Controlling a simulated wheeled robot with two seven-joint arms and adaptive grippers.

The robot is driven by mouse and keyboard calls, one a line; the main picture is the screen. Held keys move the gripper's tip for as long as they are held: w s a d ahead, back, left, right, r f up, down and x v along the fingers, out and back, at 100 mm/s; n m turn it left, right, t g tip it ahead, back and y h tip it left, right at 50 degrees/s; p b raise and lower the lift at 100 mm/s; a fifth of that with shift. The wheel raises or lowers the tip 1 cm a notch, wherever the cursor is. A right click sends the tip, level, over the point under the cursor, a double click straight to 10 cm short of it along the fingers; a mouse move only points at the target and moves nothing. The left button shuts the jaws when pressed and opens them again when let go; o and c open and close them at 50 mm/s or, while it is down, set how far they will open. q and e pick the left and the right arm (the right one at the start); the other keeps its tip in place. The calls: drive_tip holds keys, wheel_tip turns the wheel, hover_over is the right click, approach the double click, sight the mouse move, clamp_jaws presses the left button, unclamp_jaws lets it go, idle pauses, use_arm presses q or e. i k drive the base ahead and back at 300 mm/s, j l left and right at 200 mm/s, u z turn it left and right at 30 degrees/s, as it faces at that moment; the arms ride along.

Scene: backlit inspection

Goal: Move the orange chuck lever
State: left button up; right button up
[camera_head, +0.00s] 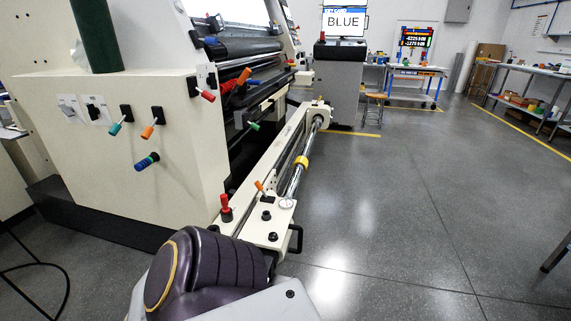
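A small orange-tipped lever (259,186) stands tilted on the cream end plate at the near end of the roll shaft, which fits a chuck lever. A red-knobbed lever (225,206) stands just left of it, and a round gauge (286,203) sits to its right. Another orange-handled lever (149,131) juts from the machine's cream side panel, between a green and a red one. No label shows which orange lever is the chuck lever. Neither of my grippers is in view.
The large cream machine (130,180) fills the left side. Its steel shaft (297,178) with a yellow collar (302,161) runs away along the right. A black handle (295,239) sticks out near the plate. The grey floor (420,220) to the right is clear. A screen reads BLUE (343,21).

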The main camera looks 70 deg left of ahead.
sight(258, 184)
drive_tip(key=i+l+z, duration=0.2)
drive_tip(key=i, duration=0.15)
drive_tip(key=i+u, duration=0.55)
drive_tip(key=i+j+u, duration=0.1)
drive_tip(key=i+u, duration=1.5)
drive_tip(key=u, duration=0.3)
drive_tip(key=i+l+u, duration=0.1)
drive_tip(key=u, duration=0.35)
drive_tip(key=i+l+u, duration=0.15)
drive_tip(key=u, duration=0.3)
drive_tip(key=i+l+u, duration=0.15)
drive_tip(key=u, duration=0.35)
drive_tip(key=l+u, duration=0.2)
drive_tip(key=u, duration=0.25)
drive_tip(key=i+l+u, duration=0.1)
drive_tip(key=l+u, duration=0.15)
drive_tip(key=u, duration=0.2)
drive_tip(key=l+u, duration=0.25)
drive_tip(key=u, duration=0.2)
